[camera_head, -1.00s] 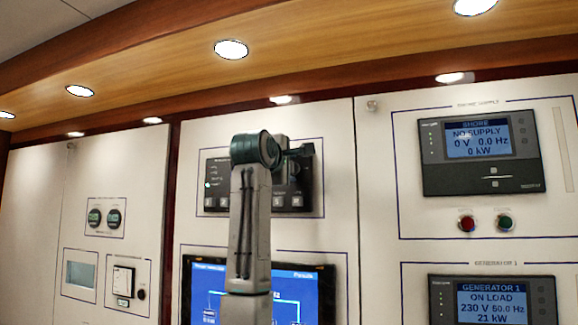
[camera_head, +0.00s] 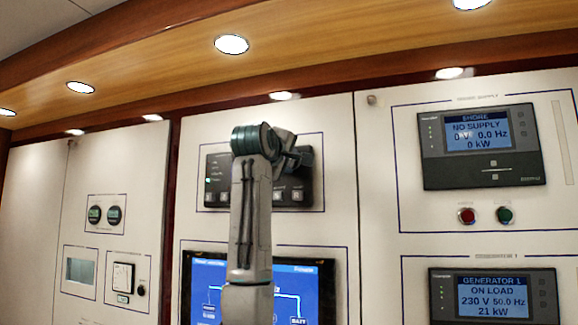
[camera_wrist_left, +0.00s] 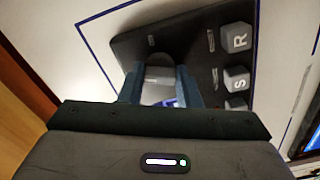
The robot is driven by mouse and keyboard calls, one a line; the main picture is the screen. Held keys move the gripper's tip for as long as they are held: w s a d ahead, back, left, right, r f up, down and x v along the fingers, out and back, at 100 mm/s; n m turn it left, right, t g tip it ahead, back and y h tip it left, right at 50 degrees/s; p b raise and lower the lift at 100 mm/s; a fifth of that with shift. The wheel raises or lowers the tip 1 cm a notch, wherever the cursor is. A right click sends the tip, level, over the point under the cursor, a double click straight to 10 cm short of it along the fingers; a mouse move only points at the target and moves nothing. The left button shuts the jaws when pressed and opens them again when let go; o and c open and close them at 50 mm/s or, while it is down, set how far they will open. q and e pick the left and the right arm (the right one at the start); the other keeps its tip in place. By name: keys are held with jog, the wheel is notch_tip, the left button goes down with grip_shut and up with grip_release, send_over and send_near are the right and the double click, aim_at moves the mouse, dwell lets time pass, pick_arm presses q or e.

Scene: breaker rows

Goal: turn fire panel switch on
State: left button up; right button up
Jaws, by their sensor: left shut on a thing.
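The black panel (camera_head: 218,170) on the wall, taken to be the fire panel, has a row of square buttons along its lower edge. My left arm stands in front of its middle. My left gripper (camera_head: 298,160) is at the panel's right part in the head view. In the left wrist view, the two fingers of my left gripper (camera_wrist_left: 160,88) are closed on a grey rounded knob (camera_wrist_left: 158,86), taken to be the switch. Lettered buttons such as R (camera_wrist_left: 236,38) and S lie to the right of it. The knob's exact position is hard to read. My right gripper is not in view.
Below is a blue screen (camera_head: 210,275), partly behind my arm. At right are a shore supply display (camera_head: 481,144), red and green buttons (camera_head: 466,216) and a generator display (camera_head: 493,296). Round gauges (camera_head: 104,214) are at left. A wooden ledge with lamps overhangs the wall.

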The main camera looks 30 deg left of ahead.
pick_arm(q)
jog(key=m+b, duration=0.1)
jog(key=m, duration=0.3)
jog(key=shift+f+m, duration=0.15)
jog(key=shift+m, duration=0.15)
jog(key=shift+m+b, duration=0.3)
jog(key=shift+m, duration=0.7)
jog(key=m, duration=0.2)
jog(key=shift+m, duration=0.3)
jog(key=m+b, duration=0.1)
jog(key=m, duration=0.3)
jog(key=shift+w, duration=0.1)
jog(key=shift+m, duration=0.3)
jog(key=o, duration=1)
jog(key=shift+c, duration=0.2)
